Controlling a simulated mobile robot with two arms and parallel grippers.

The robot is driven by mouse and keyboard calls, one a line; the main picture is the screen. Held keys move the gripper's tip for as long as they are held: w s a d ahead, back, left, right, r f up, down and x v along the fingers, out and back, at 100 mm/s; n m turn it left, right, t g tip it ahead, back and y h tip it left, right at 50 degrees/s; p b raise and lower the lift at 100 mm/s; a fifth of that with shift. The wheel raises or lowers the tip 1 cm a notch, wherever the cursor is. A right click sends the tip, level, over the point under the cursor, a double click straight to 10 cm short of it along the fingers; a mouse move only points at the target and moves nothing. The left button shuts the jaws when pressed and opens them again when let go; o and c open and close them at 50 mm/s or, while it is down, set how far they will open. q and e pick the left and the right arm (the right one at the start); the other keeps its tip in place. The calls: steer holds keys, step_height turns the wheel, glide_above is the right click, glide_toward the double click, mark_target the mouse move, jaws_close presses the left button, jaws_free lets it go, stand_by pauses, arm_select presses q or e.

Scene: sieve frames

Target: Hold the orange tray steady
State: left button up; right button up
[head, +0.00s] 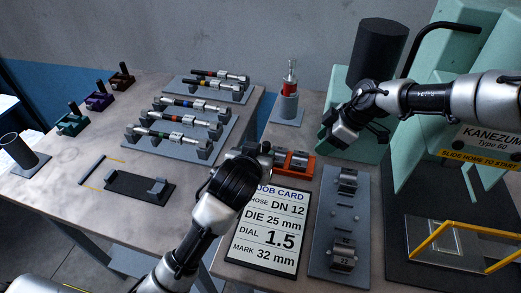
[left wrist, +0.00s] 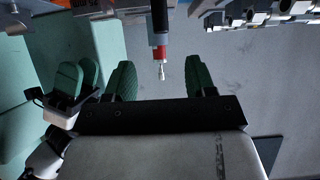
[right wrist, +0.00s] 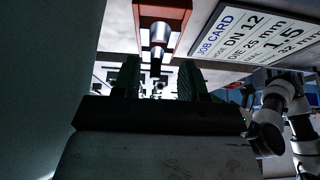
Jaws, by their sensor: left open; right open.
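The orange tray (head: 306,174) sits on the bench behind the job card, with silver cylindrical pieces in it. It also shows in the right wrist view (right wrist: 185,28), beyond my fingers. My left gripper (head: 258,152) is open at the tray's left side in the head view; its dark wrist hides part of that side. In the left wrist view its green fingers (left wrist: 162,82) are apart and grip nothing. My right gripper (head: 338,138) is open, to the right of and above the tray. I cannot tell whether either gripper touches the tray.
A green machine (head: 400,170) stands right. Hose racks (head: 185,150) fill the left table's back.

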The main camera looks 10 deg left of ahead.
mark_target(266, 145)
arm_select(q)
steer(key=x, duration=1)
jaws_close()
stand_by(0.6)
stand_by(1.0)
